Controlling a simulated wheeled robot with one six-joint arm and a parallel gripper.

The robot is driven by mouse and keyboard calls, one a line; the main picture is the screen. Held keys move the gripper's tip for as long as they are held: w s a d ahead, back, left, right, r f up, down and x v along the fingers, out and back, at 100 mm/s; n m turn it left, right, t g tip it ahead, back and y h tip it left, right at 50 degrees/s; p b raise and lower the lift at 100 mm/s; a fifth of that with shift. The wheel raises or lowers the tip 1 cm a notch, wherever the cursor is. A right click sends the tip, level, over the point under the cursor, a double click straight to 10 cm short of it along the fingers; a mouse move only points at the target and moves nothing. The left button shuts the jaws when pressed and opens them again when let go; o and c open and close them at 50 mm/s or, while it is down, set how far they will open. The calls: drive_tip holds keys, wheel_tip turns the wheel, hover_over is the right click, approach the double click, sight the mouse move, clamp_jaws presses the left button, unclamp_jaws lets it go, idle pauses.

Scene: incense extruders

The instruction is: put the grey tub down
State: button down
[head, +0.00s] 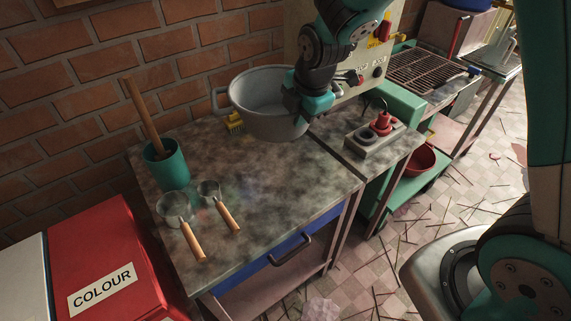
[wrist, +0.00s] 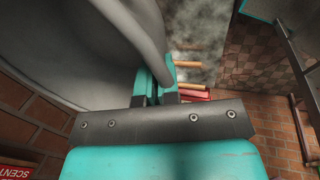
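The grey tub (head: 262,108) is a wide, round, upright vessel with a loop handle at its left. It is over the back right part of the stained worktop (head: 270,185); I cannot tell whether its base touches the top. My gripper (head: 307,108) is at the tub's right side, shut on its rim or handle there. In the wrist view the tub (wrist: 85,45) fills the upper left, and its grey edge runs down to my teal fingers (wrist: 157,88). The exact grip is partly hidden.
A yellow brush (head: 234,122) lies behind the tub's left side. A teal cup (head: 167,168) with a wooden stick and two wooden-handled scoops (head: 184,228) are at the left. A red-knobbed control box (head: 374,137) stands right. The worktop's front middle is clear.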

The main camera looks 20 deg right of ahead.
drive_tip(key=shift+d+f+p, duration=0.15)
drive_tip(key=shift+f+p, duration=0.7)
drive_tip(key=shift+f, duration=3.95)
drive_tip(key=shift+d+f+p, duration=0.15)
drive_tip(key=shift+f+p, duration=0.65)
drive_tip(key=shift+f, duration=4.1)
drive_tip(key=c, duration=1.4)
unclamp_jaws()
drive_tip(key=shift+o, duration=0.2)
